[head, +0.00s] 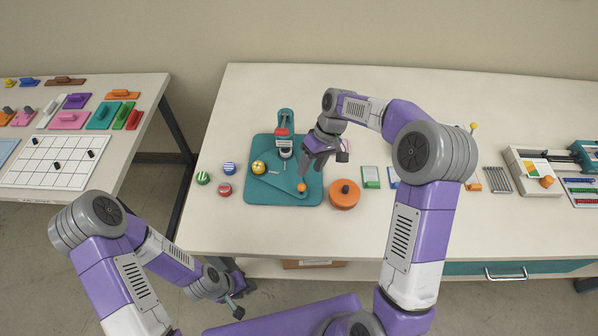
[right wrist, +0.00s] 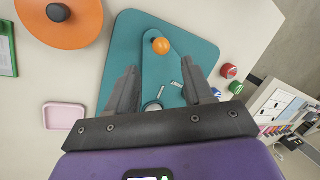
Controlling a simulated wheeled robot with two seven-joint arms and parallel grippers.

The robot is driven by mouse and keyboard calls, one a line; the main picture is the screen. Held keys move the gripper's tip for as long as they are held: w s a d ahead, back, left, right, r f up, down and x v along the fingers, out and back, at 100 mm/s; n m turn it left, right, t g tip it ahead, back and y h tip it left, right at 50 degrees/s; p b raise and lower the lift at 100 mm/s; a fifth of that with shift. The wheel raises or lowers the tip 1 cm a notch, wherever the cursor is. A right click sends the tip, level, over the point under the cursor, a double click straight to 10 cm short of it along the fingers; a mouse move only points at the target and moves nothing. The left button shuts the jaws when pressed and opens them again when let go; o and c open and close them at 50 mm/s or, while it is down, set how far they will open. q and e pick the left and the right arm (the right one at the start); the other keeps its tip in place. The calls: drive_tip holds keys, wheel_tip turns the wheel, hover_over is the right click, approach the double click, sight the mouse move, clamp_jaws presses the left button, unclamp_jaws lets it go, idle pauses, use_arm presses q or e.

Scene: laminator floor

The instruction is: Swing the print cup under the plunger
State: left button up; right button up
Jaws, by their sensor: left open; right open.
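A teal base plate (head: 262,193) lies on the table with an upright press, whose plunger (head: 285,148) is grey with a red band. A yellow round part, perhaps the print cup (head: 258,167), sits on the plate's left side, left of the plunger. A teal arm on the plate ends in an orange ball knob (head: 302,187), also seen in the right wrist view (right wrist: 161,46). My right gripper (head: 312,168) is open and empty above the plate; its fingers (right wrist: 158,85) flank the teal arm, short of the knob. My left gripper (head: 239,298) is open, low before the table's front edge.
Green, blue and red round pieces (head: 224,189) lie left of the plate. An orange disc with a dark knob (head: 344,195) stands close at its right. A pink tray (right wrist: 64,116) lies near the plate. Green and blue cards (head: 371,177) lie further right. The table's front left is clear.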

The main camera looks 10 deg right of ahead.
sight(303, 185)
drive_tip(key=x, duration=0.3)
drive_tip(key=b+x, duration=0.1)
drive_tip(key=x, duration=0.2)
drive_tip(key=shift+s+a+f, duration=0.2)
drive_tip(key=shift+s+f, duration=0.05)
clamp_jaws()
